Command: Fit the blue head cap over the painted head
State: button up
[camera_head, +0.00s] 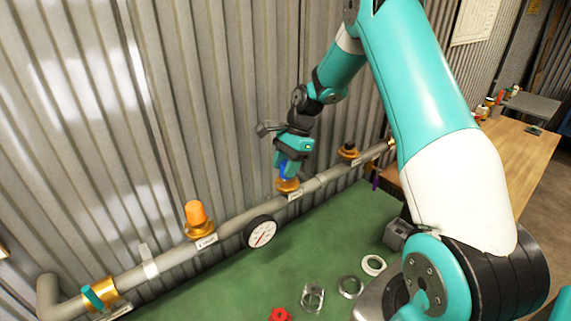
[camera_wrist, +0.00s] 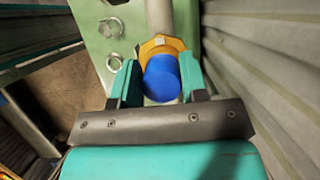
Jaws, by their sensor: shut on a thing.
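My gripper (camera_head: 290,165) is shut on the blue head cap (camera_wrist: 162,78) and points down at the pipe. In the wrist view the cap sits between the two teal fingers, right over a brass fitting (camera_wrist: 160,45). In the head view a sliver of blue shows between the fingers, just above the middle brass head (camera_head: 287,186) on the pipe. I cannot tell whether the cap is seated on that head or slightly above it. Any paint on the head is hidden by the cap and fingers.
The grey pipe (camera_head: 235,222) runs along the corrugated wall. It carries an orange-capped head (camera_head: 196,214), a dial gauge (camera_head: 261,232) and a dark-topped brass head (camera_head: 348,151). Rings (camera_head: 373,265) and a red handwheel (camera_head: 279,314) lie on the green surface (camera_head: 215,290).

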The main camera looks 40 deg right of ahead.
jog(key=o, duration=1)
jog(key=shift+c, duration=0.2)
jog(key=shift+d+r, duration=0.2)
jog(key=shift+r, duration=0.2)
jog(key=v, duration=1.6)
jog(key=shift+r, duration=0.25)
